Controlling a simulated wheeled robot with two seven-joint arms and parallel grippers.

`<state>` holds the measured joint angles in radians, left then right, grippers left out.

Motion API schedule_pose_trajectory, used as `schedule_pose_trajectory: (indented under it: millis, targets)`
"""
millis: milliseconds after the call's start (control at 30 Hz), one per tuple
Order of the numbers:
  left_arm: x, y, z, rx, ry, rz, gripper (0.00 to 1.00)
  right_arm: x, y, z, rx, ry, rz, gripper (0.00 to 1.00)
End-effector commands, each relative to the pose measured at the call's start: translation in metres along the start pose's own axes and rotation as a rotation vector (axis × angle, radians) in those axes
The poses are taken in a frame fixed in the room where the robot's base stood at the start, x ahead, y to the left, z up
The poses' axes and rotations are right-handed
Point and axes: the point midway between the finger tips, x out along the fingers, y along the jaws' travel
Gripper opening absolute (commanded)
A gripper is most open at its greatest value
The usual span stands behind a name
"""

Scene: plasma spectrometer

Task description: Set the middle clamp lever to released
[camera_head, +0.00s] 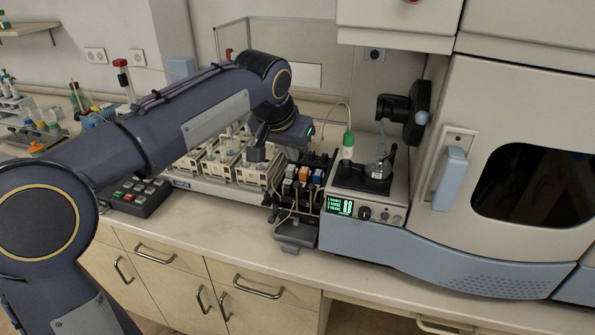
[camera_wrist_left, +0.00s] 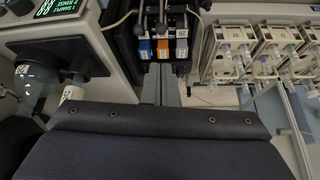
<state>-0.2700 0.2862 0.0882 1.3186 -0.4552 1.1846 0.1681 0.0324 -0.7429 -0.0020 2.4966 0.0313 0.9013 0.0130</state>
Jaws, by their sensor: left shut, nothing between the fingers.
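The pump block (camera_head: 297,190) stands on the bench left of the display unit. My right gripper is not in view.
The display unit (camera_head: 366,205) with a flask on top stands close to the pump's right. Racks of pale cassettes (camera_head: 213,160) stand to its left. A large instrument (camera_head: 500,80) fills the right side. The bench front (camera_head: 210,225) is clear.

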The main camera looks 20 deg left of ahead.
Motion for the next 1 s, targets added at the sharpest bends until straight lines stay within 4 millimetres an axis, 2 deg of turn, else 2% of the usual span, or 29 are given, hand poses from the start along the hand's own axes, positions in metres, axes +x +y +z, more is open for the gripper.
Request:
schedule_pose_trajectory:
  millis: [133, 233, 500, 700, 1000]
  targets:
    - [0.005, 0.000, 0.000, 0.000, -0.002, 0.000, 0.00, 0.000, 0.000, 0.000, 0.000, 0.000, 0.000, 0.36]
    - [0.016, 0.000, 0.001, 0.000, -0.003, -0.001, 0.00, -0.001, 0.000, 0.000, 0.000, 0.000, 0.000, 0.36]
    - [0.065, -0.001, 0.001, 0.000, -0.004, -0.001, 0.00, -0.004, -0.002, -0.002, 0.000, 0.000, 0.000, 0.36]
    - [0.091, -0.001, 0.001, -0.001, -0.003, 0.000, 0.00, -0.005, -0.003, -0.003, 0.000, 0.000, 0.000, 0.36]
    - [0.100, -0.001, 0.000, -0.001, 0.000, 0.000, 0.00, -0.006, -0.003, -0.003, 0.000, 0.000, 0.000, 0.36]
